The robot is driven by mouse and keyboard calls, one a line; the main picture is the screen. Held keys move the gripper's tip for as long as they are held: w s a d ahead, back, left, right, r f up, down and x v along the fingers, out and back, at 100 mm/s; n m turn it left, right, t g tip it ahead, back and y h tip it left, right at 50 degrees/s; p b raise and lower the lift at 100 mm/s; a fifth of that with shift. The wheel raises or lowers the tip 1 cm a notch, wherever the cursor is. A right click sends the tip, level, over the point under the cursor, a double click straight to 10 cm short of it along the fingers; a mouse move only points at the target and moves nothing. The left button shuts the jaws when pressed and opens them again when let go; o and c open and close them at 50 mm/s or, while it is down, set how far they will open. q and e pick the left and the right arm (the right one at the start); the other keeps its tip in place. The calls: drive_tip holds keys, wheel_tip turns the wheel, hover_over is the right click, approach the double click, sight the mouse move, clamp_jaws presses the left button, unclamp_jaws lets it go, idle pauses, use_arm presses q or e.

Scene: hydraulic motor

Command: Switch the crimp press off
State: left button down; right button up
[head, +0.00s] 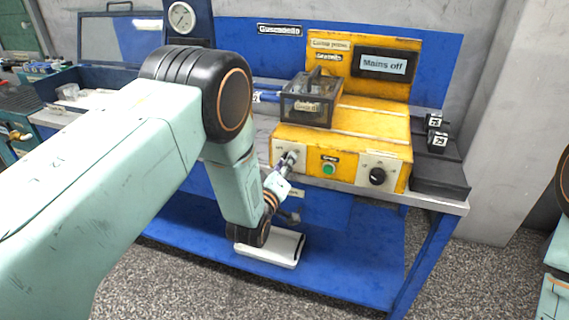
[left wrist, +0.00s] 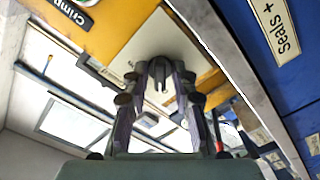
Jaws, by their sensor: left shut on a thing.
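The yellow crimp press (head: 345,133) stands on the bench. Its display (head: 384,64) reads "Mains off". The front has a pale switch plate at the left, a green button (head: 329,168) in the middle and a black knob (head: 377,176) at the right. My left gripper (head: 289,160) reaches the left plate and is shut on the rotary switch there, which it mostly hides in the head view. In the left wrist view the fingers close around the switch (left wrist: 163,82) in front of its plate (left wrist: 135,62). My right gripper is not in view.
A clear-sided guard box (head: 311,100) sits on the press. Black holders with small labelled blocks (head: 437,140) stand at the right of the bench. A white object (head: 270,248) lies on the blue lower shelf (head: 350,262). A pressure gauge (head: 182,17) stands behind my left arm.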

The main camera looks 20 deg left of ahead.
use_arm(q)
drive_tip(key=shift+f, duration=0.15)
drive_tip(key=c, duration=1.4)
unclamp_jaws()
drive_tip(key=s, duration=1.2)
drive_tip(key=shift+a, duration=0.15)
